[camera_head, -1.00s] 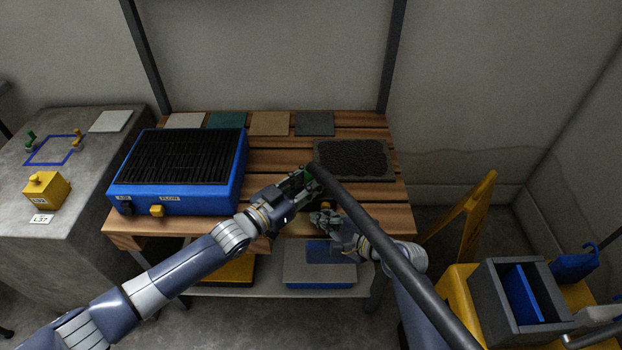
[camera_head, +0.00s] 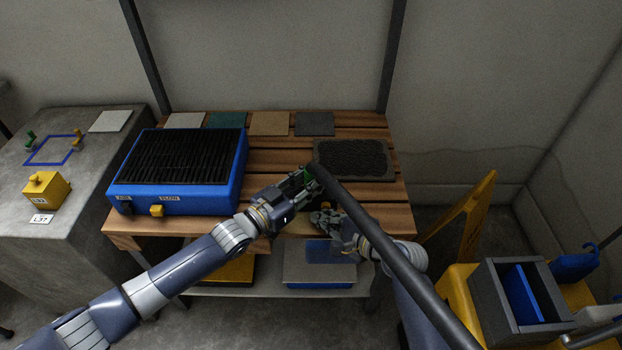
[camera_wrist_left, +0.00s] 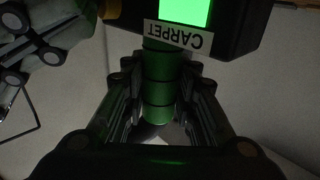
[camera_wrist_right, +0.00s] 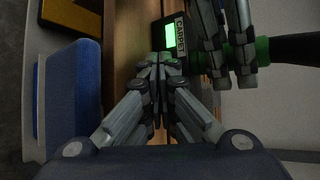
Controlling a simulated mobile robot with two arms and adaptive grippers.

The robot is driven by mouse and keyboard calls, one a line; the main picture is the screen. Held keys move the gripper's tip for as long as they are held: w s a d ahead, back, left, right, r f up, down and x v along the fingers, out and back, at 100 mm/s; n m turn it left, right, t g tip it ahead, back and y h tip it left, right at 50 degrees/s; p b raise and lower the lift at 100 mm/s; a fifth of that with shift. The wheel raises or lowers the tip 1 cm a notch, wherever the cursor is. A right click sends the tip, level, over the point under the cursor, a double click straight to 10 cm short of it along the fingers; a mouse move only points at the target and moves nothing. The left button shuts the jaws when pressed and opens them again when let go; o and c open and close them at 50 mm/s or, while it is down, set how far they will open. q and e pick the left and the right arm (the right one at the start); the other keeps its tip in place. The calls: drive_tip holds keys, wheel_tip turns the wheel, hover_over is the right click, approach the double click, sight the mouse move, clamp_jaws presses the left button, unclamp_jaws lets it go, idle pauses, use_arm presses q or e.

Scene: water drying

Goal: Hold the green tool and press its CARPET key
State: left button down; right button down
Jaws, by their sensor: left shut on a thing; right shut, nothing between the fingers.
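The green tool has a ribbed green grip (camera_wrist_left: 158,95) and a black head with a lit green screen (camera_wrist_left: 182,10) and a CARPET label (camera_wrist_left: 178,36). A long dark tube (camera_head: 375,232) runs from it towards the lower right. My left gripper (camera_head: 306,178) is shut around the green grip, holding the tool over the slatted bench's front. My right gripper (camera_head: 322,217) is shut and empty, just below the tool's head. In the right wrist view its fingertips (camera_wrist_right: 160,60) are close to the lit screen (camera_wrist_right: 170,37); I cannot tell whether they touch the head. A yellow part (camera_wrist_left: 109,8) shows beside the screen.
The slatted bench (camera_head: 270,160) holds a blue box with a black grille (camera_head: 182,200) at left and a dark textured mat (camera_head: 353,160) at right. A lower shelf holds a blue-and-grey block (camera_head: 318,270). A mop bucket (camera_head: 520,305) stands at lower right.

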use_arm(q)
drive_tip(key=shift+s+d, duration=0.15)
use_arm(e)
drive_tip(key=shift+w+r, duration=0.15)
drive_tip(key=shift+w, duration=0.35)
use_arm(q)
drive_tip(key=shift+f, duration=0.1)
drive_tip(key=shift+s+d, duration=0.1)
use_arm(e)
drive_tip(key=shift+s, duration=0.65)
use_arm(q)
drive_tip(key=shift+a, duration=0.25)
use_arm(e)
drive_tip(key=shift+s, duration=2.9)
